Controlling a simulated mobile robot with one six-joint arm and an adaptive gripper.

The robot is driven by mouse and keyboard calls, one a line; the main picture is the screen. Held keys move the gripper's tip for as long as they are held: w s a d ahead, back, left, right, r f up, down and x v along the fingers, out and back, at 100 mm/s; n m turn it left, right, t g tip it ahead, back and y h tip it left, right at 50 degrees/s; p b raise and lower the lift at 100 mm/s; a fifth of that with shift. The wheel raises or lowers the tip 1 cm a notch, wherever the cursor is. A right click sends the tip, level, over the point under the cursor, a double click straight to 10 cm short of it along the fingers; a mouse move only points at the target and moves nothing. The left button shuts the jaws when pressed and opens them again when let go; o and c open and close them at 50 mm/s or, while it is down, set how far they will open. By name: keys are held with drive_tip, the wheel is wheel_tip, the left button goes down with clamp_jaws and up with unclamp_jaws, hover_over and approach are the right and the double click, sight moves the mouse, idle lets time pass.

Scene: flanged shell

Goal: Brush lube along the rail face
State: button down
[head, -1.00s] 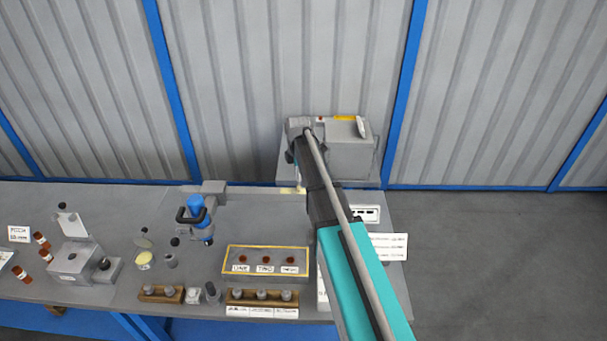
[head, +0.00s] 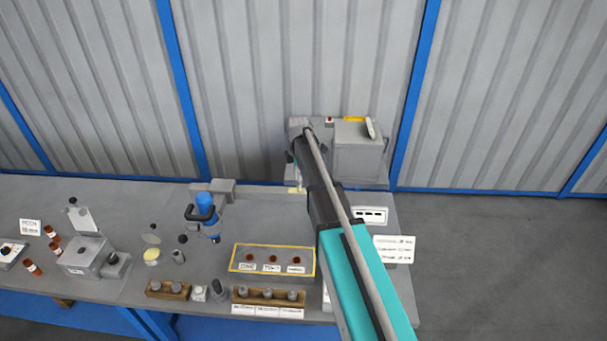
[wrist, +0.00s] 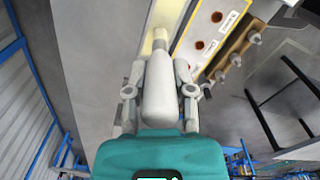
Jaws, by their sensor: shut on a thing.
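In the wrist view my gripper (wrist: 160,92) is shut on a pale grey, bottle-shaped handle (wrist: 159,85), which looks like the brush. Its far end narrows to a pale yellowish tip (wrist: 160,42), over or near a pale cream strip (wrist: 167,13). I cannot tell whether the tip touches it, or whether this strip is the rail face. In the head view my own arm hides the gripper and the held thing. A small cream patch (head: 296,189) shows beside the arm there.
A yellow-edged tray (head: 272,260) with red-brown round spots lies left of my arm. A wooden rack (head: 268,297) with grey knobs stands in front of it. A blue-and-black device (head: 207,213) stands further left. A grey box machine (head: 360,150) stands behind the arm.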

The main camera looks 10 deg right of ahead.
drive_tip(key=shift+w+a, duration=0.1)
drive_tip(key=shift+a, duration=0.15)
drive_tip(key=shift+a, duration=0.1)
drive_tip(key=shift+w+a, duration=0.25)
drive_tip(key=shift+a, duration=0.5)
drive_tip(key=shift+w+a, duration=0.2)
drive_tip(key=shift+a, duration=0.55)
drive_tip(key=shift+d, duration=0.1)
drive_tip(key=shift+s+d, duration=0.25)
drive_tip(key=shift+d, duration=0.55)
drive_tip(key=shift+s+d, duration=0.2)
drive_tip(key=shift+d, duration=0.55)
drive_tip(key=shift+s+d, duration=0.3)
drive_tip(key=shift+d, duration=0.5)
drive_tip(key=shift+s+d, duration=0.25)
drive_tip(key=shift+d, duration=0.5)
drive_tip(key=shift+d, duration=0.1)
drive_tip(key=shift+s+d, duration=0.25)
drive_tip(key=shift+d, duration=0.5)
drive_tip(key=shift+s+d, duration=0.25)
drive_tip(key=shift+d, duration=0.5)
